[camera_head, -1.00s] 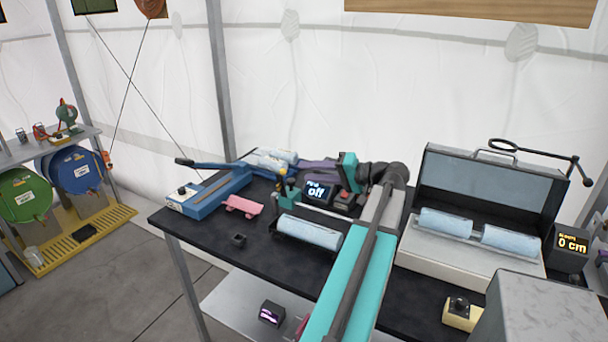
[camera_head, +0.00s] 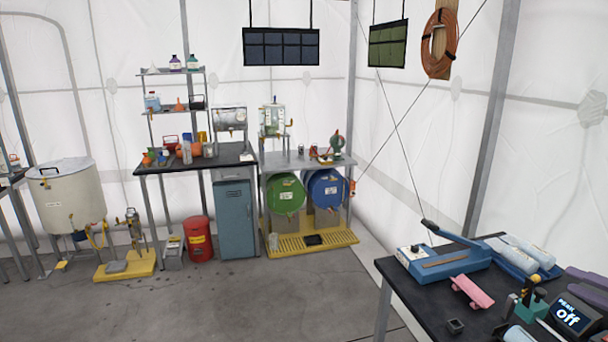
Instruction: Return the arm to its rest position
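My arm is almost wholly outside the head view. Two dark purple pieces (camera_head: 590,283) show at the right edge, above the black worktable (camera_head: 400,280). They may be the fingers of my gripper, but the frame edge cuts them off. I cannot tell whether the gripper is open or shut, or whether it holds anything. The arm's rest position cannot be made out.
The worktable bears a blue sealer (camera_head: 445,264), a pink rack (camera_head: 472,291), a blue tray (camera_head: 520,258) with pale rolls, and a display reading "off" (camera_head: 569,317). The grey floor (camera_head: 250,300) is clear.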

